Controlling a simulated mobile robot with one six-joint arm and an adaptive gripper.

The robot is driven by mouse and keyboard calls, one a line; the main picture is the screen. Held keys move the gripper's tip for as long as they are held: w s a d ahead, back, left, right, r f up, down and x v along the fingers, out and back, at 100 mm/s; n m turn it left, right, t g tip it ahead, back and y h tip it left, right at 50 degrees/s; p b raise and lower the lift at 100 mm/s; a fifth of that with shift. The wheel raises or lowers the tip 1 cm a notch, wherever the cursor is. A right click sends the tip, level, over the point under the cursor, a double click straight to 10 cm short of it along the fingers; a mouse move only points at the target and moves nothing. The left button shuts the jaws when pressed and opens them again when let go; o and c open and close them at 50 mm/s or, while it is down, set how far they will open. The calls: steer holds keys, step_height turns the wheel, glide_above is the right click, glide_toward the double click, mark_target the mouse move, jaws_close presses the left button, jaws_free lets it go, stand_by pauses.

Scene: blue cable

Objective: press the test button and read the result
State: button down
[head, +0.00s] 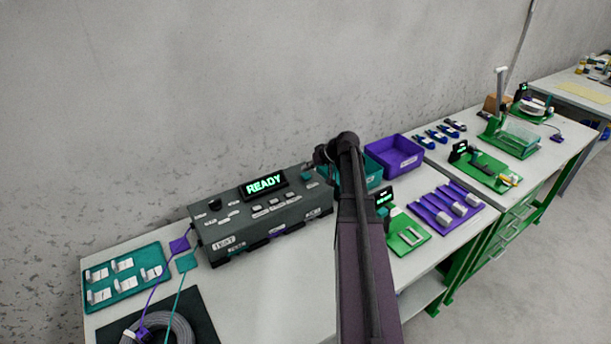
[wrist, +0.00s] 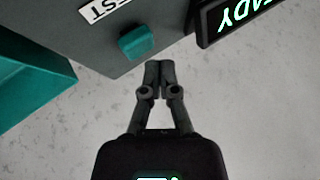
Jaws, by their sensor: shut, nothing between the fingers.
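The grey tester box (head: 262,222) stands on the near table, and its display (head: 264,183) reads READY in green. In the wrist view the display (wrist: 236,15) is partly cut off. The teal button (wrist: 136,42) sits on the box top beside a white label (wrist: 100,10) ending in "EST". My gripper (wrist: 158,66) is shut and empty, with its fingertips just below and right of the button in the wrist picture. A gap shows between them; height is unclear. In the head view my gripper (head: 318,156) is dark, small and partly hidden by my arm, near the box's right end.
A teal bin (head: 373,170) is close to the box's right end, with a purple bin (head: 395,154) beyond it. A purple plug (head: 180,244) and teal plug (head: 187,262) lie left of the box, near a coiled cable (head: 168,330). A teal tray (head: 125,278) lies farther left.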

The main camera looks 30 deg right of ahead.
mark_target(306, 175)
steer(key=shift+f, duration=0.15)
steer(key=shift+f+b, duration=0.3)
steer(key=shift+b, duration=0.1)
steer(key=shift+f+b, duration=0.5)
stand_by(1.0)
steer(key=shift+r, duration=0.15)
stand_by(0.3)
steer(key=shift+r+p, duration=0.8)
steer(key=shift+p, duration=0.15)
steer(key=shift+r, duration=0.1)
step_height(306, 175, up, 5)
steer(key=p, duration=0.5)
steer(key=shift+a, duration=0.1)
stand_by(0.8)
